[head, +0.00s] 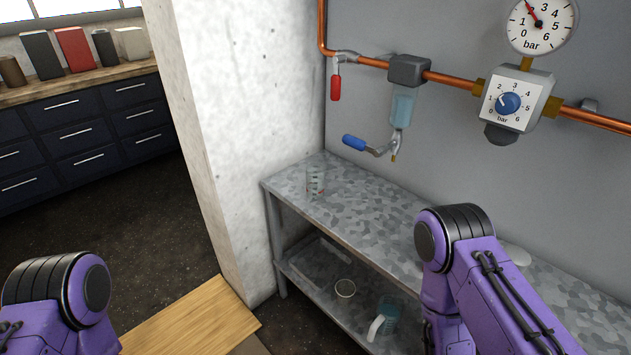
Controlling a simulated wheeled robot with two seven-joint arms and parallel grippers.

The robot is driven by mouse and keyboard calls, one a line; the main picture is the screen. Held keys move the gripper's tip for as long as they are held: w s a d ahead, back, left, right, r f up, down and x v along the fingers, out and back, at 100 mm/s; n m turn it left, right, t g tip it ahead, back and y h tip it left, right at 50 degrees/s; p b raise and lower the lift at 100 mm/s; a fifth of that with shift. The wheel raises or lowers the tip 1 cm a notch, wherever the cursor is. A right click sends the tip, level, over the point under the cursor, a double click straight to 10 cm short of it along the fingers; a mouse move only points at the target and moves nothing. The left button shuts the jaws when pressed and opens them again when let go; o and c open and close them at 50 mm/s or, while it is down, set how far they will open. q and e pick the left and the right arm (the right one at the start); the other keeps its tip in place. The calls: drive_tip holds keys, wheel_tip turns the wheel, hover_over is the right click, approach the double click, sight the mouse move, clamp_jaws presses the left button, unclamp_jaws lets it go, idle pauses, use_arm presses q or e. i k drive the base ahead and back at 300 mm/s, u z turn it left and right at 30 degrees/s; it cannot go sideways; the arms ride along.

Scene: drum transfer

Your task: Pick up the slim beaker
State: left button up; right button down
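Purple links of my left arm show at the lower left, and links of my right arm show at the lower right in front of the bench. Neither gripper is in view.
A concrete pillar (235,120) stands left; a white object (517,255) lies right.

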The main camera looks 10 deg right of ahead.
sight(315, 182)
drive_tip(key=u, duration=1.5)
drive_tip(key=i, duration=2.05)
drive_tip(key=z, duration=0.4)
